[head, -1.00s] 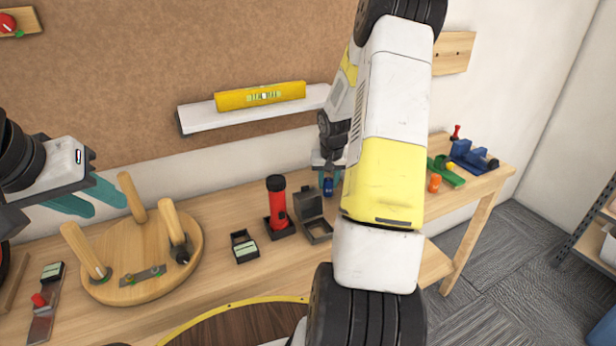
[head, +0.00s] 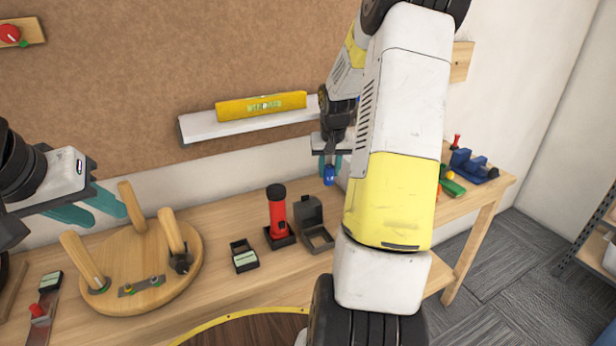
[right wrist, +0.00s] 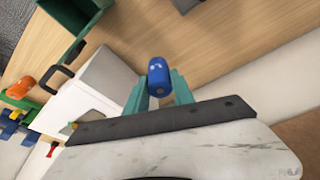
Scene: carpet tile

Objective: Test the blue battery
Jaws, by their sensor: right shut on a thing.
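My right gripper (head: 329,162) is shut on the blue battery (head: 328,175), holding it upright above the back of the bench. In the right wrist view the battery (right wrist: 159,76) sits between the teal fingertips, its end showing. A small black device with a pale green display (head: 244,256) lies on the bench; I cannot tell for certain that it is a tester. A similar display (head: 50,281) is at the far left, near a red knob. My left gripper (head: 88,207) is open and empty above the round wooden piece.
A red flashlight (head: 277,213) stands in a black holder beside an open-lidded dark box (head: 312,226). The round wooden piece (head: 145,275) with upright pegs fills the bench's left. A yellow level (head: 262,105) rests on a wall shelf. Blue and green tools (head: 470,165) are at right.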

